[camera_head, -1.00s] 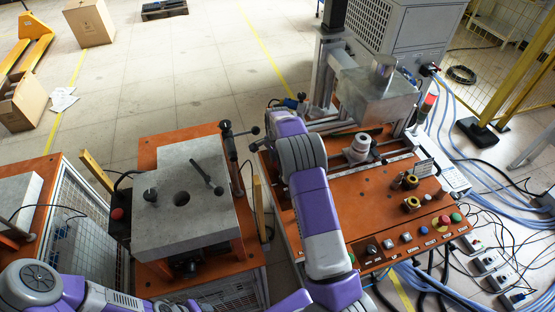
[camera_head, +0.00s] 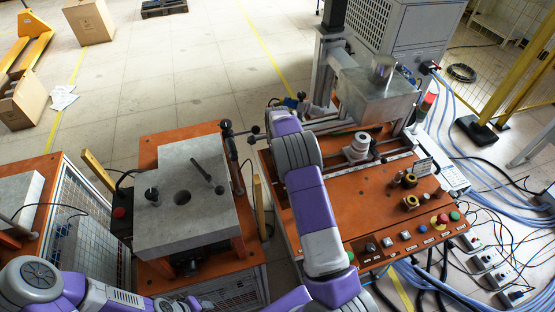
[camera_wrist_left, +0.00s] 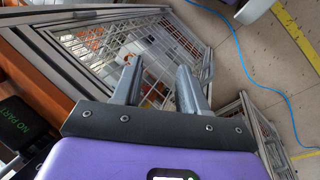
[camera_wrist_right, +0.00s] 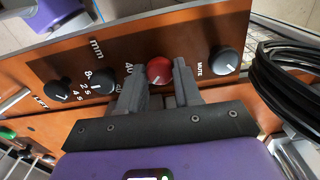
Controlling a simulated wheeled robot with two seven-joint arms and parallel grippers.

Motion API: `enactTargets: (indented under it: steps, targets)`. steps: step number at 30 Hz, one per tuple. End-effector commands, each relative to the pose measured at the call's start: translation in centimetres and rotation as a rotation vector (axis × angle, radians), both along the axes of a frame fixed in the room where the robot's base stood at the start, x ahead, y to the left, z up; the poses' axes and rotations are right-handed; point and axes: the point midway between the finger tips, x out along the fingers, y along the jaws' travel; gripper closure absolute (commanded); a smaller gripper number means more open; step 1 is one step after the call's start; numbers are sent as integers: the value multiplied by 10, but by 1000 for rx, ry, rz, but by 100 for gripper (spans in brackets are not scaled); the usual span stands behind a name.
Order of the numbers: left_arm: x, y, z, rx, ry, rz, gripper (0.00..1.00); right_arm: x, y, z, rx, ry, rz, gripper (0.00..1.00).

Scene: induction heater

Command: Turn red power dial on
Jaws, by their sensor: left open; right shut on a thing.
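The red power dial (camera_wrist_right: 159,69) is a small round knob on an orange panel (camera_wrist_right: 200,35) in the right wrist view. My right gripper (camera_wrist_right: 157,80) is shut on it, with one finger on each side. The dial's lower part is hidden between the fingers. The right arm (camera_head: 305,190) crosses the middle of the head view, but its fingers and the red dial cannot be made out there. My left gripper (camera_wrist_left: 160,84) is open and empty, above a wire-mesh cage in the left wrist view.
A black MUTE knob (camera_wrist_right: 224,61) sits right of the dial; black knobs (camera_wrist_right: 58,91) sit left. Black cables (camera_wrist_right: 285,75) hang at the panel's right. In the head view, a button panel (camera_head: 405,237) is at the right and a grey block (camera_head: 185,225) is left of the arm.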

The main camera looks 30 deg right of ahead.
Motion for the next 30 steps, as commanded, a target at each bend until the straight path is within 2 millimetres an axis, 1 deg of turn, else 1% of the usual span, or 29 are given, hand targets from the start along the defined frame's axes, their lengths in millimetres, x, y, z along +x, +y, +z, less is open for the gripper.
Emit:
enactTargets:
  steps: [4,5,9,10,17,20,23,30]
  targets:
    - [0,0,0,0,0,0,57,1,0,1,0,-3,-2,97]
    - [0,0,0,0,0,0,57,1,0,1,0,-3,-2,65]
    - [0,0,0,0,0,0,57,0,0,1,0,-2,-1,44]
    - [0,0,0,0,0,0,57,0,0,1,0,-2,-1,41]
    - [0,0,0,0,0,0,57,0,0,0,1,-1,0,41]
    - [0,0,0,0,0,0,57,1,0,5,0,-2,0,41]
    - [0,0,1,0,0,0,57,1,0,18,0,-4,0,41]
    - [0,0,3,0,0,0,57,1,0,59,0,-5,0,41]
